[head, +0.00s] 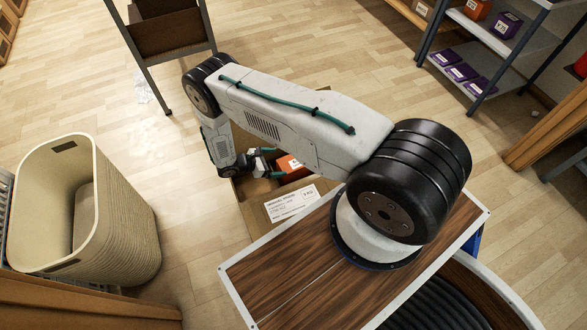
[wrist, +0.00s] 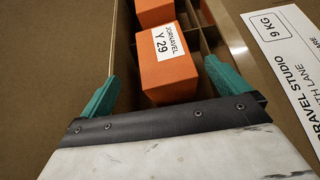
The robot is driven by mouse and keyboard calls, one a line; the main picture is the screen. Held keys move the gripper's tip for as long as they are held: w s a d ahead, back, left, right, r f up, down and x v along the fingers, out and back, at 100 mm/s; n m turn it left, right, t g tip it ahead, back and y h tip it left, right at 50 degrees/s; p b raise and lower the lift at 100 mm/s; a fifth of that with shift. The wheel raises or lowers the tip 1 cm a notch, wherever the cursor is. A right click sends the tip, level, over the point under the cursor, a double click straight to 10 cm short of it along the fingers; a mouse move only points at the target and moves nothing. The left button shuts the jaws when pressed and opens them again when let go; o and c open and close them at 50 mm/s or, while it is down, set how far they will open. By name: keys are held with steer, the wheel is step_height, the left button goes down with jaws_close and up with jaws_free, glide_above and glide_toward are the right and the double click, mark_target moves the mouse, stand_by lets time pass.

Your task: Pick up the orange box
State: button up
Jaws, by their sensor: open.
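An orange box (wrist: 168,76) with a white label reading "Y 29" stands in a divided cardboard carton (wrist: 122,40). In the wrist view it lies between the two teal fingers of my open gripper (wrist: 160,72), with gaps visible on both sides. In the head view my gripper (head: 264,163) is at the carton (head: 252,207), beside an orange box (head: 290,165); my arm hides part of the carton. The fingers' depth is unclear.
The carton's flap bears a white "9 KG" label (head: 291,203). A woven basket (head: 130,215) stands at left, and a brown rack (head: 170,30) at the top. Shelves (head: 510,45) at upper right hold purple and orange boxes. Bare floor lies between.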

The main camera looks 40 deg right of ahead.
mark_target(288, 164)
steer(key=shift+s+d+f, duration=0.25)
steer(key=shift+d+f, duration=0.25)
steer(key=shift+d, duration=0.05)
steer(key=shift+s+d+f, duration=0.25)
steer(key=shift+d+f, duration=0.25)
steer(key=shift+d, duration=0.05)
steer(key=x, duration=0.5)
steer(key=shift+f, duration=0.25)
steer(key=c, duration=1.2)
